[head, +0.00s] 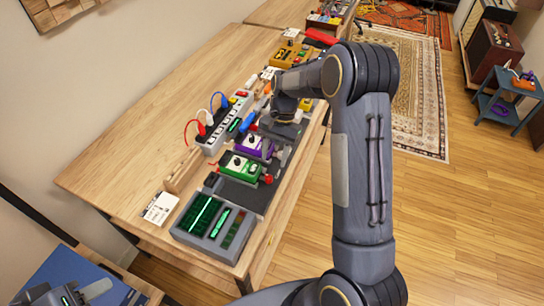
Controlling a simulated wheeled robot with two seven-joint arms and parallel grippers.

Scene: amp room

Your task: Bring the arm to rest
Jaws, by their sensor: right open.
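My right arm rises from the bottom right and bends over the wooden table (140,140). Its gripper (283,122) points down over the row of pedals, beyond the purple pedal (256,146). The fingers are open, partly hidden by the wrist and dark against the board. I cannot tell whether they touch anything. My left gripper (76,294) is at the bottom left corner, cut off by the frame edge, and its jaw gap does not show clearly.
A green pedal (240,166) and a grey unit with green displays (214,224) stand at the table's near end. A power strip (222,128) with coloured cables lies beside the pedals. A blue side table (508,104) stands far right. The table's left part is bare.

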